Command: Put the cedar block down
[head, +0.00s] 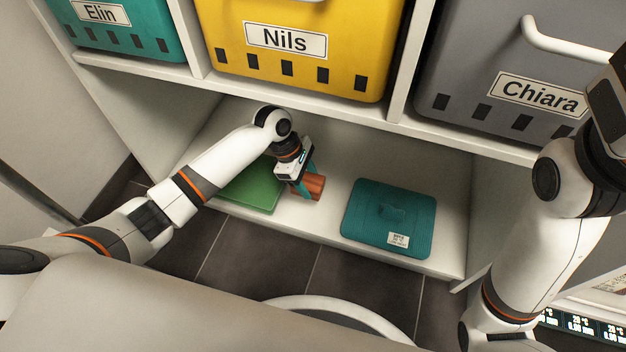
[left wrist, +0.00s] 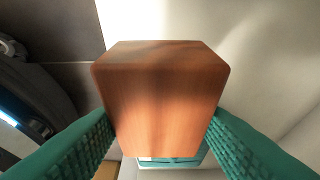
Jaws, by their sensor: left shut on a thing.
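The cedar block (head: 313,186) is a reddish-brown wooden piece with rounded edges. My left gripper (head: 303,186) is shut on it, at the lower shelf between a green item and a teal item. In the left wrist view the block (left wrist: 160,95) fills the middle, with a green ridged finger (left wrist: 85,145) on its left side and another on its right. I cannot tell whether the block touches the shelf. On the right of the head view my right arm shows, but its fingers are not visible.
The white lower shelf (head: 335,165) holds a flat green item (head: 250,192) left of the block and a teal lid-like item (head: 390,217) with a label to the right. Above stand the teal Elin bin (head: 125,38), yellow Nils bin (head: 295,70) and grey Chiara bin (head: 470,75).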

